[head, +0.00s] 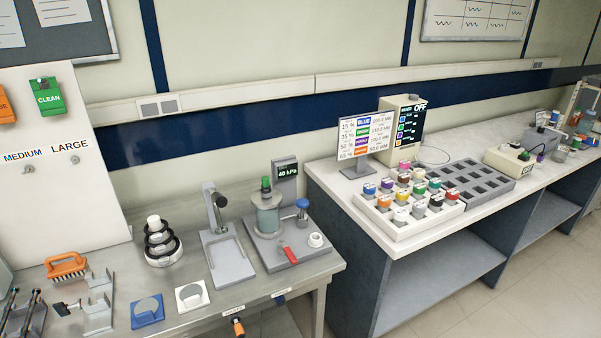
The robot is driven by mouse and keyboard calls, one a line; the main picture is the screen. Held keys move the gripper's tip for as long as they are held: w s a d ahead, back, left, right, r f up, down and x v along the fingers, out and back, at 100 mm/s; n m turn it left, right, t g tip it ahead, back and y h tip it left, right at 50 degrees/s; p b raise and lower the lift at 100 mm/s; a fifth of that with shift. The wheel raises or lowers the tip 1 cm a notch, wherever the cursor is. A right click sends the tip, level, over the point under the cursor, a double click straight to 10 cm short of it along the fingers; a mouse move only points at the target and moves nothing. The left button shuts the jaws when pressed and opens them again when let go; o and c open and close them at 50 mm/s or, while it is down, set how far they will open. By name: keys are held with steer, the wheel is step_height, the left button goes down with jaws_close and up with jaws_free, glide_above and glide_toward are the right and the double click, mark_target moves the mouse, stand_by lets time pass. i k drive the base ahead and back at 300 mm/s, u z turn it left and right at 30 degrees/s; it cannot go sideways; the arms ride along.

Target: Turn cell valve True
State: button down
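A grey cell stand (285,245) sits on the metal bench at the centre left. It bears a clear cylinder cell (266,214) with a green top knob (266,184). A red lever (288,251) lies low at the front of the stand and looks like a valve handle. A blue knob (302,204) stands on a post to the right of the cell. A small display (287,170) behind the cell reads 40 kPa. I cannot tell for sure which part is the cell valve. My gripper is not in view.
A grey stand with a post (222,245) is close left of the cell stand, with stacked black rings (162,241) farther left. An orange brush (67,266) lies at the left. A tray of coloured bottles (408,208) is on the right bench, across a narrow gap.

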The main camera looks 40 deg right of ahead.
mark_target(292, 258)
steer(key=z, duration=0.5)
steer(key=k, duration=0.45)
steer(key=z, duration=0.5)
steer(key=i, duration=0.5)
